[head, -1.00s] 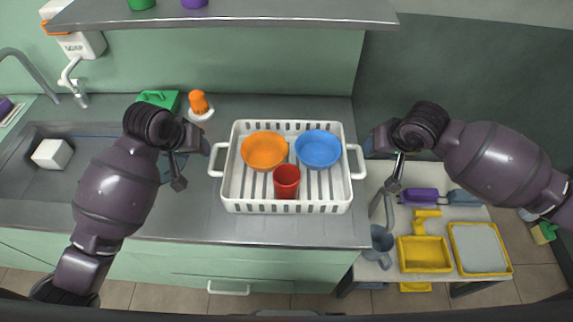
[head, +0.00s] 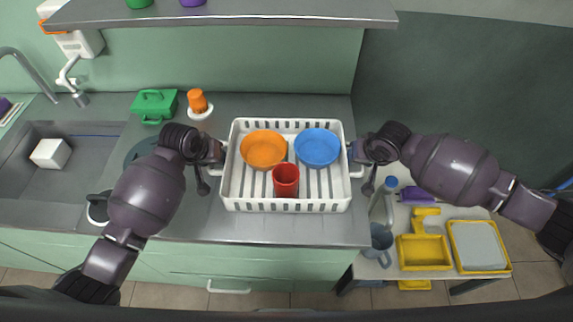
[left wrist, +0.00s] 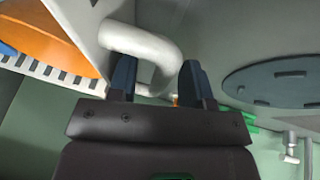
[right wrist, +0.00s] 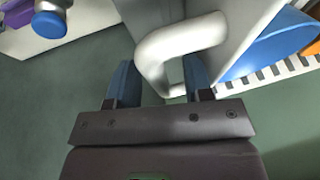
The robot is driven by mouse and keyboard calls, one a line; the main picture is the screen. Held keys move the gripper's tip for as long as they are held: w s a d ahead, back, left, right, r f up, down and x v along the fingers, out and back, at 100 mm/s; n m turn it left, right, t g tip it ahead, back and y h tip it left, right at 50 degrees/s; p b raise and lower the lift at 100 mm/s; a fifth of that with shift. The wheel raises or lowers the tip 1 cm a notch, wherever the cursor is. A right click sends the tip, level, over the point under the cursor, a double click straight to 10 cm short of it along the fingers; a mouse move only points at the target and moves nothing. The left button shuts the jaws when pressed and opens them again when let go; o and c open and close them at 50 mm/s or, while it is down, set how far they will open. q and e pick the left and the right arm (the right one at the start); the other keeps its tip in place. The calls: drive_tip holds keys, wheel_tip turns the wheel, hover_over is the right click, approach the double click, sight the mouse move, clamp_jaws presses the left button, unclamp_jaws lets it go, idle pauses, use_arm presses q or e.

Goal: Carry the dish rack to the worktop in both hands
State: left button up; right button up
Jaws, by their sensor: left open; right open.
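The white dish rack (head: 286,206) stands on the grey worktop, holding an orange bowl (head: 264,150), a blue bowl (head: 318,148) and a red cup (head: 286,181). My left gripper (head: 218,156) is open at the rack's left handle; in the left wrist view the handle (left wrist: 140,42) lies between and just beyond the fingers (left wrist: 158,82). My right gripper (head: 356,156) is open at the right handle; in the right wrist view the handle (right wrist: 180,40) passes between and beyond the fingers (right wrist: 160,84). I cannot tell whether the fingers touch the handles.
A sink (head: 40,185) with a white block (head: 50,153) is at the left. A shelf (head: 220,14) hangs above.

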use_arm(q)
drive_tip(key=shift+c, duration=0.3)
use_arm(e)
drive_tip(key=shift+c, duration=0.3)
use_arm(q)
clamp_jaws()
use_arm(e)
clamp_jaws()
